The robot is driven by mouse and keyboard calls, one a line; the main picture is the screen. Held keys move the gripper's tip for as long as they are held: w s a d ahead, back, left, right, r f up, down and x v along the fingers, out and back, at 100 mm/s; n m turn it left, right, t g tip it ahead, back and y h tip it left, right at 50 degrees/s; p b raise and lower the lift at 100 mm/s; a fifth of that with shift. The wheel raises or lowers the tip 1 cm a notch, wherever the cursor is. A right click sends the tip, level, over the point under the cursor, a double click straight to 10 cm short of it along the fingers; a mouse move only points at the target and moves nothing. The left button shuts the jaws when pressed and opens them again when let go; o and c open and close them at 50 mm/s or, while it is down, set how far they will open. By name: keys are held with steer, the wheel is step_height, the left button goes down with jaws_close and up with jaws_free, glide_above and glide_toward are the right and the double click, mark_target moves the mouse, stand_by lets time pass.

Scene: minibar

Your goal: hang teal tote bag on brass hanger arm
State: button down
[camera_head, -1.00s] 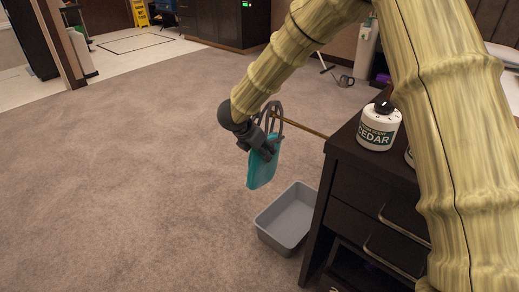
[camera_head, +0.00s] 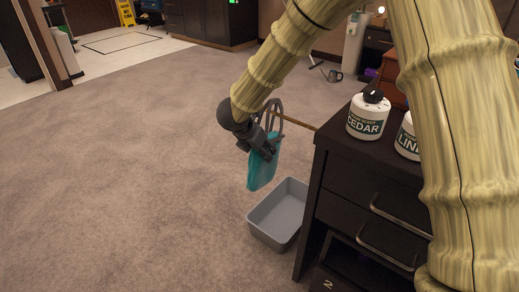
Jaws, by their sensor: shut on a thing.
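The teal tote bag (camera_head: 262,172) hangs in the air with its grey handle loops (camera_head: 271,112) upward. My gripper (camera_head: 268,147) is shut on the bag near its upper part. The brass hanger arm (camera_head: 297,121) is a thin rod reaching left from the dark cabinet's top edge. Its outer end lies at or behind the handle loops in this view. I cannot tell whether the rod passes through the loops or only behind them.
The dark cabinet (camera_head: 345,190) with drawers stands at the right. Two white bottles stand on it, one marked CEDAR (camera_head: 367,116). A grey bin (camera_head: 252,222) sits on the carpet below the bag. The carpet to the left is clear.

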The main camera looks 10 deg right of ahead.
steer(key=shift+s+d+f+b, duration=0.65)
steer(key=shift+s+d+b, duration=0.1)
steer(key=shift+s, duration=0.2)
steer(key=shift+s+d+f+b, duration=0.65)
steer(key=shift+s+b, duration=0.1)
steer(key=shift+s, duration=0.15)
stand_by(0.3)
